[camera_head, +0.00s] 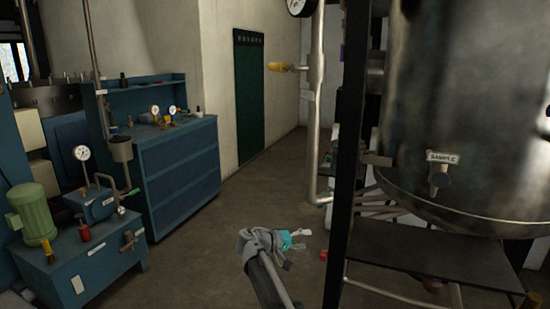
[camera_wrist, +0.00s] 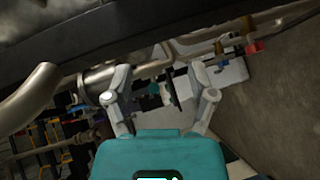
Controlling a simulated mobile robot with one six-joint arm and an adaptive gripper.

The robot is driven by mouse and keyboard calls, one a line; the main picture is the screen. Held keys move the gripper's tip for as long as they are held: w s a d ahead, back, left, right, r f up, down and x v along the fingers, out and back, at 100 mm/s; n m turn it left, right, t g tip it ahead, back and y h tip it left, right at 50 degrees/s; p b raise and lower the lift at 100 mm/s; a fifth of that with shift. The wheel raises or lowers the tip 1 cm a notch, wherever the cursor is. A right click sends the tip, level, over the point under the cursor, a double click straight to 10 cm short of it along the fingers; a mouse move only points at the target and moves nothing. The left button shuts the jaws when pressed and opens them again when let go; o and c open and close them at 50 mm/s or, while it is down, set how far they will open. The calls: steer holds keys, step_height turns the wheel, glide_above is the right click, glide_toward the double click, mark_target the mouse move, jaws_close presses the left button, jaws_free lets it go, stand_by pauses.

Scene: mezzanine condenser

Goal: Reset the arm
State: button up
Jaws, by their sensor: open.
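My arm reaches up from the bottom middle of the head view, with my gripper (camera_head: 302,239) at its end, low over the floor and left of the dark metal frame. The gripper has a teal body and pale grey fingers. In the wrist view my gripper (camera_wrist: 158,72) has its two fingers spread well apart. Nothing is held between them. Pipes and small items show beyond the fingers, and I cannot tell their distance.
A large steel tank (camera_head: 460,110) on a dark frame (camera_head: 346,150) stands at right, with a vertical pipe (camera_head: 316,110) beside it. A blue cabinet (camera_head: 182,170) and a blue pump unit with a green motor (camera_head: 34,212) stand left. Open floor (camera_head: 205,240) lies between.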

steer(key=s+d+f+g+y, duration=0.3)
steer(key=s+d+f+y, duration=0.3)
steer(key=s+d+f, duration=0.3)
steer(key=s+f+m+g+y, duration=0.1)
steer(key=s+f+y, duration=0.15)
steer(key=s, duration=0.25)
steer(key=s+a+f+g+y, duration=0.1)
steer(key=s+y, duration=0.2)
steer(key=s, duration=0.2)
steer(key=s+f+m+y, duration=0.1)
steer(key=s+f+y, duration=0.1)
steer(key=s+y, duration=0.15)
step_height(320, 180, up, 23)
steer(key=p, duration=2.3)
steer(key=shift+s+a, duration=0.25)
steer(key=shift+s, duration=0.05)
steer(key=shift+d, duration=0.15)
